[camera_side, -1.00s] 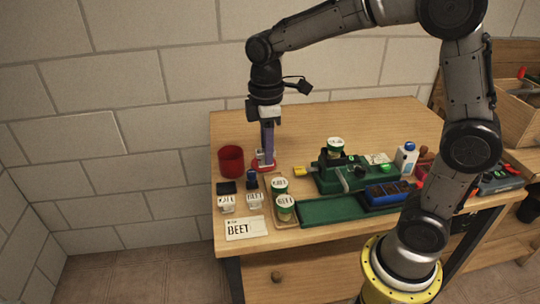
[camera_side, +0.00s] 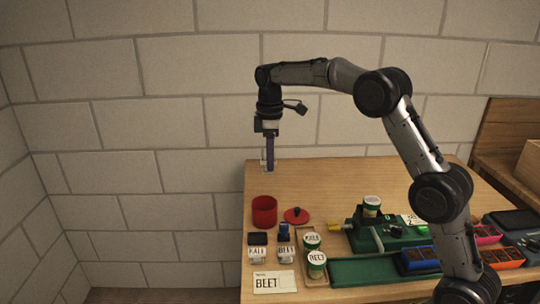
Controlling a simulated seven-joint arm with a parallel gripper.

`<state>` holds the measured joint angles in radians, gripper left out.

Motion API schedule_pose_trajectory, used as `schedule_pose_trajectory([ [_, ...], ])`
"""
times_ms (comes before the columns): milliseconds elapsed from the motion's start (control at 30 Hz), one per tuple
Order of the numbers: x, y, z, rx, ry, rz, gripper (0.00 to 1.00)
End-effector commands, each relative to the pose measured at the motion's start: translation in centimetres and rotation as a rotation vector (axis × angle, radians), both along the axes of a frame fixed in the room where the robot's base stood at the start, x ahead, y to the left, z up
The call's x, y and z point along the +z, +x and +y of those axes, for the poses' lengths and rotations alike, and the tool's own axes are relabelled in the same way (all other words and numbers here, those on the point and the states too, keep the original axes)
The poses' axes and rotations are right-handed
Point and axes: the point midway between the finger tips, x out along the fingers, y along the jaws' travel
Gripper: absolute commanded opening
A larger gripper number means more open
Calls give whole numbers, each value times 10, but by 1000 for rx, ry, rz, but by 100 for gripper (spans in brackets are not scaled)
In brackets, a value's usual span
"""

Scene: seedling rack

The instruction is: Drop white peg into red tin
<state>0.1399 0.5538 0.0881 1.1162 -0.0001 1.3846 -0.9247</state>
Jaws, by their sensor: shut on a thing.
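The red tin (camera_side: 264,212) stands open at the top on the left back part of the table. A red lid (camera_side: 296,216) with a dark knob lies flat on the table to its right. My gripper (camera_side: 267,165) points down and is raised above the tin in the picture, apart from it. It is shut on a small pale thing, seemingly the white peg (camera_side: 263,160), which is mostly hidden by the fingers. I cannot tell whether it hangs right over the tin's mouth.
White-lidded pots (camera_side: 312,242) stand in a wooden tray, with small labelled blocks (camera_side: 257,254) to their left. A BEET card (camera_side: 274,282) lies in front. A green fixture (camera_side: 385,231) and green mat (camera_side: 375,270) fill the middle right. The back of the table is clear.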

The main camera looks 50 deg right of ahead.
Motion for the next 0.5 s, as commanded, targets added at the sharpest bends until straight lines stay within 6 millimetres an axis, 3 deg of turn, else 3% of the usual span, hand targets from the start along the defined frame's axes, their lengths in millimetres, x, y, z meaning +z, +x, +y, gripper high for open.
schedule_pose_trajectory([
  [500,-49,-1,0,0,0,0,0],
])
